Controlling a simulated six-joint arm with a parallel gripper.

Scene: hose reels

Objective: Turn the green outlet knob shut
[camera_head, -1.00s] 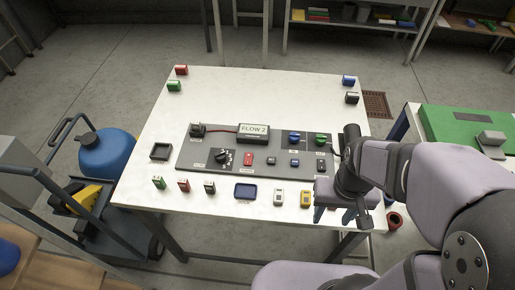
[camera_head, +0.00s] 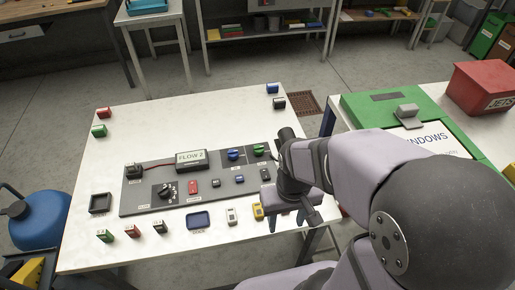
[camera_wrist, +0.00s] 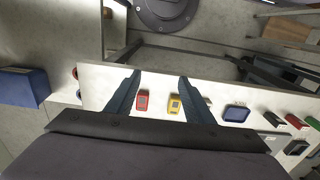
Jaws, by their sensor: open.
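The green outlet knob (camera_head: 258,150) sits at the right end of the dark panel (camera_head: 140,207) on the white table, beside a blue knob (camera_head: 233,155). I cannot read how far it is turned. My gripper (camera_head: 292,215) is open and empty near the table's front right edge, below and right of the green knob in the head view and apart from it. In the wrist view my open fingers (camera_wrist: 160,76) frame a red block (camera_wrist: 143,100) and a yellow block (camera_wrist: 174,104); the green knob cannot be made out there.
The panel also carries a FLOW 2 box (camera_head: 191,160), a black dial (camera_head: 165,191) and a red switch (camera_head: 193,187). Small blocks and a blue dock tray (camera_head: 200,220) line the table front. A green case (camera_head: 370,107) and a red JETS box (camera_head: 485,88) stand at right.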

